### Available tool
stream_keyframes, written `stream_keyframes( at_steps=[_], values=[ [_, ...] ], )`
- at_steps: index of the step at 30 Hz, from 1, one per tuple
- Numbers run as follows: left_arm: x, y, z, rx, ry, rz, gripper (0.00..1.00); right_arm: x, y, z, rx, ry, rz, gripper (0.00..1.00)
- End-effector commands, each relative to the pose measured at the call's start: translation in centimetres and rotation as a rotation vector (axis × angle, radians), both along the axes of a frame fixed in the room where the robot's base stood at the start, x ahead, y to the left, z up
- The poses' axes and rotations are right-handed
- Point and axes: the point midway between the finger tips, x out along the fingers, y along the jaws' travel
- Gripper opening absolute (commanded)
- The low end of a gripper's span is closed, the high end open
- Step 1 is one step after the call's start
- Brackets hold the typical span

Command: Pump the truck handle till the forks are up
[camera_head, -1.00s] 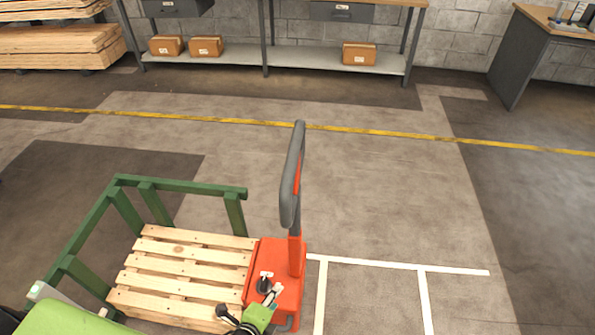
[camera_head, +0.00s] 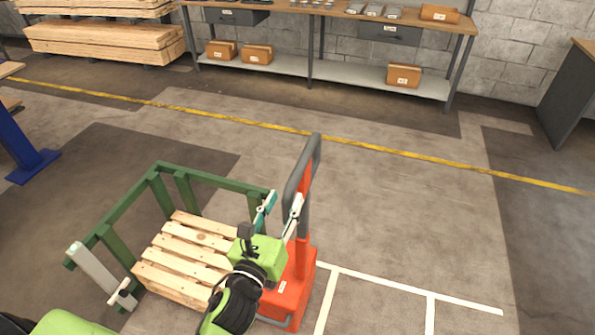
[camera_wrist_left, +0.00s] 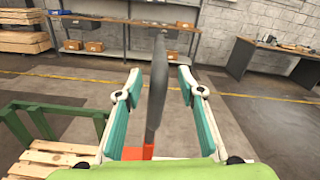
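The pallet truck (camera_head: 290,293) is orange-red, with an upright handle (camera_head: 315,158) that ends in a dark grey loop. A wooden pallet (camera_head: 186,252) sits beside the truck body, on its left in the head view. My left gripper (camera_head: 282,202) is open, its two teal-padded fingers pointing up toward the handle. In the left wrist view the dark handle (camera_wrist_left: 157,85) stands between the spread fingers, touching neither as far as I can see. The forks are hidden, so their height cannot be told. My right gripper is not in view.
A green rail frame (camera_head: 215,180) surrounds the pallet's far and left sides. A shelf bench (camera_head: 330,77) with brown boxes stands at the back. A blue post (camera_head: 22,150) is at the left. The floor right of the truck is clear, with white lines.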

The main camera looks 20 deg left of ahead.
Motion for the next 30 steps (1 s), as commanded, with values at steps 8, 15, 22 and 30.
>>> stream_keyframes(
  at_steps=[8, 15, 22, 30],
  values=[
    [5.5, -0.2, 0.3, -0.002, 0.000, 0.000, 0.36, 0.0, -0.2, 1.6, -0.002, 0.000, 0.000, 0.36],
    [8.9, -0.3, 0.1, -0.004, 0.001, 0.000, 0.36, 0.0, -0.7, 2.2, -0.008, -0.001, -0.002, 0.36],
    [10.1, -0.4, 0.0, -0.003, 0.002, 0.000, 0.36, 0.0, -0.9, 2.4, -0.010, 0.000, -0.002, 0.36],
    [10.1, -0.4, -0.1, -0.003, 0.002, 0.000, 0.30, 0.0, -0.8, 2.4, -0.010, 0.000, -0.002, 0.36]
  ],
)
